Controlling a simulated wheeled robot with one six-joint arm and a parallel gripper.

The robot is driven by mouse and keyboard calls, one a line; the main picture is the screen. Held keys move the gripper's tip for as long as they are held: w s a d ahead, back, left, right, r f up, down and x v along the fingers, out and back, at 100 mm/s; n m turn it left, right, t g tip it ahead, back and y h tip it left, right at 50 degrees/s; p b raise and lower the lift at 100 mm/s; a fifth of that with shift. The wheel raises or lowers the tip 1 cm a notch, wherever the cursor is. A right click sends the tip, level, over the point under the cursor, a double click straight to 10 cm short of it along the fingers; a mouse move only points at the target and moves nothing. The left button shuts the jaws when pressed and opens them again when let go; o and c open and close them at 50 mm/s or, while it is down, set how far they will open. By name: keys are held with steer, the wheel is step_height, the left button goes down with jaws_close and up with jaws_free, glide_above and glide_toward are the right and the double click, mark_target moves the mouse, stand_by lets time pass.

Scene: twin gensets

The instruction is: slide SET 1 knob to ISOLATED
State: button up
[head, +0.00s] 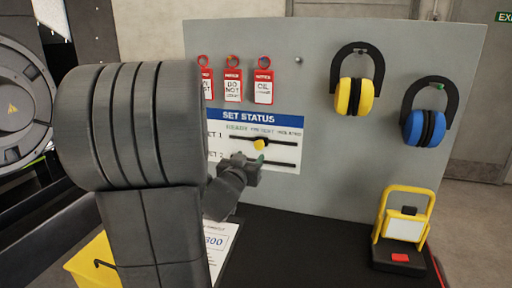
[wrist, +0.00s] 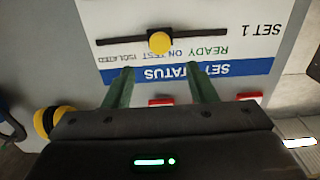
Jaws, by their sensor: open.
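The SET STATUS panel (head: 285,122) is on the upright grey board; it appears upside down in the wrist view (wrist: 250,68). The round yellow SET 1 knob (head: 259,144) sits near the middle of its dark horizontal slot, by the ON TEST label; it also shows in the wrist view (wrist: 160,42). ISOLATED is at the slot's right end in the head view, left in the wrist view. My gripper (head: 256,162) is open and empty just below the knob in the head view. In the wrist view its green fingers (wrist: 161,75) are apart, with the knob beyond their tips.
Red-and-white tags (head: 233,87) hang above the panel. Yellow (head: 354,95) and blue (head: 415,127) ear defenders hang to the right. A yellow work lamp (head: 404,228) stands on the black bench top (head: 310,250). My arm hides the panel's left part.

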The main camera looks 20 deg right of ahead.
mark_target(259, 146)
steer(key=p+x, duration=0.1)
steer(key=x, duration=0.7)
steer(key=shift+w+d, duration=0.15)
steer(key=shift+c, duration=0.2)
steer(key=c, duration=1.1)
steer(key=shift+d, duration=0.1)
